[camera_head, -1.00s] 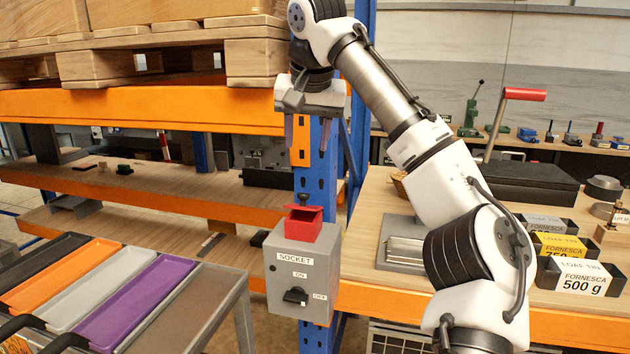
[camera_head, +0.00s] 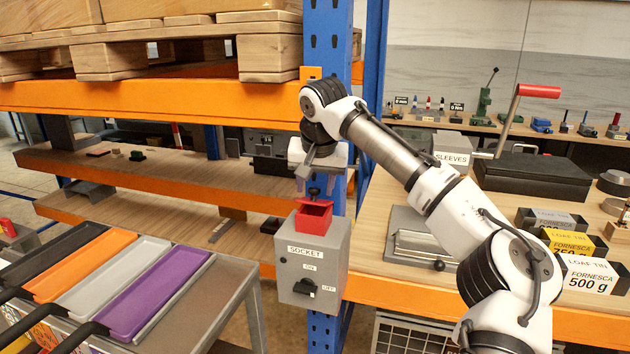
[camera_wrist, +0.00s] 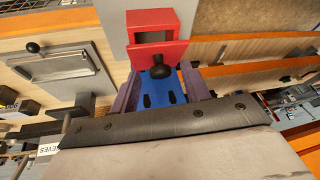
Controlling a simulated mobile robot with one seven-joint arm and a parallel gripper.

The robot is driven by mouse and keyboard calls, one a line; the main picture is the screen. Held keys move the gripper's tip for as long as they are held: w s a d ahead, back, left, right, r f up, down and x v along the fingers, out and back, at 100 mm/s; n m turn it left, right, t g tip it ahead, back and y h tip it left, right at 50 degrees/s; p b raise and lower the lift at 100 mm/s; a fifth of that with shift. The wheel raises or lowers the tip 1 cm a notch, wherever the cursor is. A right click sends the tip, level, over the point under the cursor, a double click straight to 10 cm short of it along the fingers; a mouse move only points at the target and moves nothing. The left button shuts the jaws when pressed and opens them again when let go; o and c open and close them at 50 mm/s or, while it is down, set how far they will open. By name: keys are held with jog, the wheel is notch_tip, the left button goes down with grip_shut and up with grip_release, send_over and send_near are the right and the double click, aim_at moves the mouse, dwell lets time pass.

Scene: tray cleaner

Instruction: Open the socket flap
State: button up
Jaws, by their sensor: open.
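The grey socket box (camera_head: 309,262) is fixed to the blue rack post, with a SOCKET label and a black switch on its front. On its top is the red socket housing (camera_head: 312,217). The red flap (camera_wrist: 157,54) appears raised, with a dark recess visible beside it. A black knob (camera_head: 314,191) stands at the flap's edge; it also shows in the wrist view (camera_wrist: 160,70). My gripper (camera_head: 315,183) points down just above the housing, open. In the wrist view, its two fingers lie either side of the knob's line; contact cannot be told.
The blue post (camera_head: 327,60) and orange shelf beam (camera_head: 200,104) stand close behind my gripper. Coloured trays (camera_head: 150,290) lie on a bench at left. A wooden table (camera_head: 378,215) at right holds loaf tins (camera_head: 575,277) and a metal plate with a knob.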

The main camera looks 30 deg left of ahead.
jog(key=shift+c, duration=0.4)
grip_shut()
jog(key=shift+w+a+r+g+h, duration=0.3)
jog(key=shift+w+r+g, duration=0.4)
jog(key=shift+g, duration=0.4)
jog(key=shift+w+f+g, duration=0.15)
jog(key=shift+w+g, duration=0.1)
jog(key=shift+g, duration=0.05)
jog(key=shift+o, duration=0.4)
grip_release()
